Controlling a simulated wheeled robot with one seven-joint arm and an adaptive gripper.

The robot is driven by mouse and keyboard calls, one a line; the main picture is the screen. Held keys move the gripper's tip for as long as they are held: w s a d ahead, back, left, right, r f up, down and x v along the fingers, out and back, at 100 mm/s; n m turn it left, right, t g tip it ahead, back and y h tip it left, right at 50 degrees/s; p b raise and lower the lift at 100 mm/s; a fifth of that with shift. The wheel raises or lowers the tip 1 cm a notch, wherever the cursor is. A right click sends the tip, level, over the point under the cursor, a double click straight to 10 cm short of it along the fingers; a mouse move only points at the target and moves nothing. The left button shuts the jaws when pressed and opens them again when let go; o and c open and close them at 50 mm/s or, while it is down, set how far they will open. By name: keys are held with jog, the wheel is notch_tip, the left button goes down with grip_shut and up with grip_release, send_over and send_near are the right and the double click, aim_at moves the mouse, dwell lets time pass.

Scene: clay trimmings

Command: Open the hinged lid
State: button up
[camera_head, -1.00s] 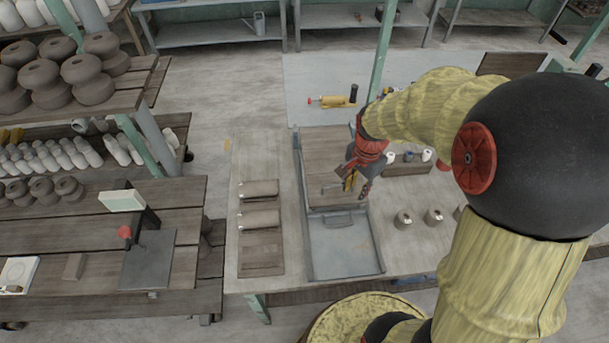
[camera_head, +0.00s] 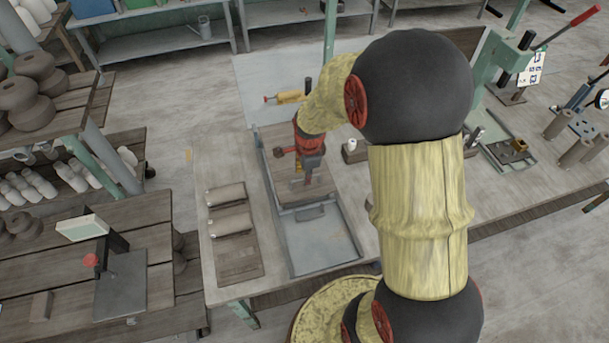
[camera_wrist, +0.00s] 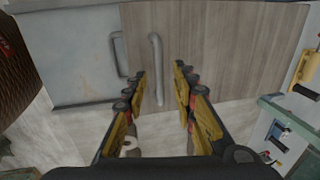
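The lid is a brown wooden panel (camera_head: 272,150) lying flat over the back part of a grey metal box (camera_head: 320,243) on the bench. In the wrist view the lid (camera_wrist: 225,60) bears a curved grey bar handle (camera_wrist: 156,60). My gripper (camera_head: 306,178) is above the lid, pointing down. In the wrist view my gripper (camera_wrist: 161,72) is open, one finger on each side of the lid handle in the picture. I cannot tell whether the fingers touch it. A second grey handle (camera_wrist: 117,55) is on the metal part beside the lid.
A board with two clay rolls (camera_head: 230,224) lies left of the box. A yellow tool (camera_head: 290,97) lies behind it. A small white-topped pot (camera_head: 350,145) stands to the right, near my arm. A lever press (camera_head: 510,70) stands farther right.

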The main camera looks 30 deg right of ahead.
jog(key=shift+w+f, duration=0.1)
jog(key=shift+f, duration=0.45)
grip_shut()
dwell(0.6)
